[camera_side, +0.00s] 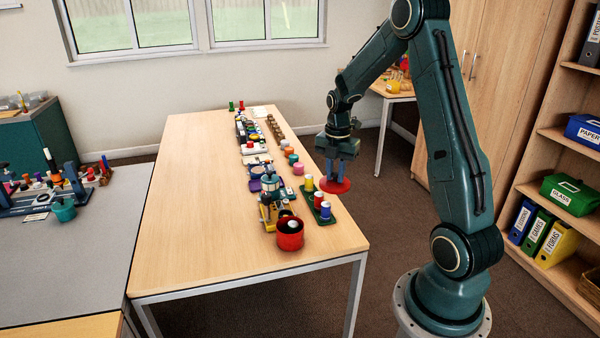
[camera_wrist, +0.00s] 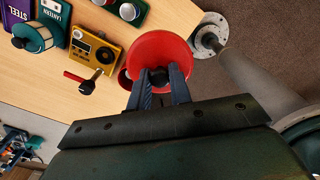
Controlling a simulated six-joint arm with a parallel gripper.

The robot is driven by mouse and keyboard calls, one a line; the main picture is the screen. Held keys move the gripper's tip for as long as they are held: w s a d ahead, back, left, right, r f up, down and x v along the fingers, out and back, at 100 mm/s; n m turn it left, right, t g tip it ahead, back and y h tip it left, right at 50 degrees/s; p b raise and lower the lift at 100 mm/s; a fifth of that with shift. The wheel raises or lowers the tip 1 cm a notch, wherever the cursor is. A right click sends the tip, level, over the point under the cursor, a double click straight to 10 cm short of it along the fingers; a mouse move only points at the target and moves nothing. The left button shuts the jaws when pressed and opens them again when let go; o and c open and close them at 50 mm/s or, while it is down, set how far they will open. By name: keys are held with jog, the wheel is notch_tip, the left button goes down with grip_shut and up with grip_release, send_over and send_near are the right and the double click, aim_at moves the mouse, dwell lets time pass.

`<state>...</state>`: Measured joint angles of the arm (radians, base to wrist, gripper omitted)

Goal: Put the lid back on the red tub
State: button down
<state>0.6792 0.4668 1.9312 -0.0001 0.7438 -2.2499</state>
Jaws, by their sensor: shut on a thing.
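The red tub (camera_side: 290,241) stands open at the near end of the wooden table, with something pale inside it. My gripper (camera_side: 331,179) is up and to the right of the tub in the side view. It is shut on the red lid (camera_side: 328,187), a round disc held apart from the tub. In the wrist view my gripper (camera_wrist: 162,80) grips the dark knob at the middle of the lid (camera_wrist: 160,45). A red edge, probably the tub (camera_wrist: 124,80), shows past the lid's left side; the rest of it is hidden.
A green tray (camera_side: 327,219) with yellow, red and blue-and-white pieces lies right of the tub. A yellow device (camera_wrist: 95,50) and a teal lantern (camera_wrist: 33,37) stand close by. The wooden table's (camera_side: 190,220) left side is clear.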

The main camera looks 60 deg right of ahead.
dwell(0.4)
jog(key=w+a+f+n, duration=0.4)
jog(key=w+a+f, duration=0.1)
jog(key=w+a, duration=0.4)
jog(key=shift+w+f, duration=0.35)
jog(key=shift+f, duration=0.05)
jog(key=shift+d+f, duration=0.1)
jog(key=shift+f, duration=0.05)
jog(key=shift+f, duration=3)
jog(key=shift+f, duration=0.2)
jog(key=c, duration=0.7)
grip_release()
